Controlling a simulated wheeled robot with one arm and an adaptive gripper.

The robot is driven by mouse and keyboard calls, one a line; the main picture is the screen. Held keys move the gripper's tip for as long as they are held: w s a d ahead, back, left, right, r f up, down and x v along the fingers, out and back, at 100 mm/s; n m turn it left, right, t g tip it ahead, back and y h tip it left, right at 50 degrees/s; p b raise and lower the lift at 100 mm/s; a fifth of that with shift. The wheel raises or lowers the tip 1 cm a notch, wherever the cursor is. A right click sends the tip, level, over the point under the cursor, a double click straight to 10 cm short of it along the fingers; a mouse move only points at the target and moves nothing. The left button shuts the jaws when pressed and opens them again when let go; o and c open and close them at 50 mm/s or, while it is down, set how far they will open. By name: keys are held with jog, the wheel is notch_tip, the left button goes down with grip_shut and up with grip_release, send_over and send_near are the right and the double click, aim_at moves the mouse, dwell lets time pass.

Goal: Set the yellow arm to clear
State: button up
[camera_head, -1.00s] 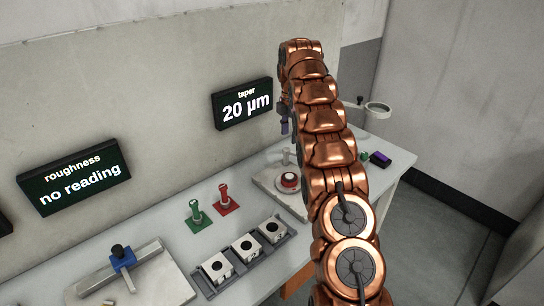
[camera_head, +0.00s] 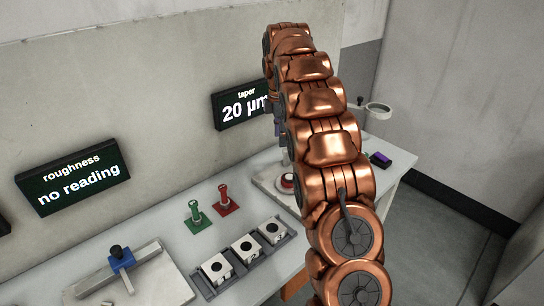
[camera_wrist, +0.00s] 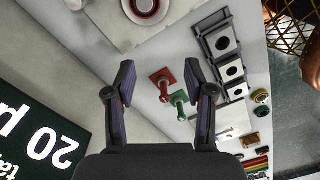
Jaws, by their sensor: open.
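I cannot make out a yellow arm in either view. My gripper (camera_wrist: 160,78) is open and empty in the wrist view, its two dark fingers spread above the bench and apart from anything. In the head view my copper arm hides nearly all of it, near the taper display. In the wrist view a red post (camera_wrist: 163,84) and a green post (camera_wrist: 179,104) show between and beyond the fingers. The same red post (camera_head: 225,200) and green post (camera_head: 197,215) stand upright on the bench in the head view.
A tray (camera_head: 209,289) holds several white blocks. A blue-clamped fixture (camera_head: 122,260) lies left. The taper display (camera_head: 236,109) reads 20 µm; the roughness display (camera_head: 73,178) reads no reading. A round red-and-white part (camera_wrist: 145,7) sits on a plate. A purple block (camera_head: 381,159) lies far right.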

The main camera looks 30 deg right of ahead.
jog(key=s+a+r+m+b, duration=0.1)
jog(key=s+a+r+m, duration=0.1)
jog(key=s+a+m, duration=0.3)
jog(key=shift+s+a+g, duration=0.3)
jog(key=shift+s+a, duration=1.7)
jog(key=shift+s, duration=0.95)
jog(key=shift+r, duration=0.1)
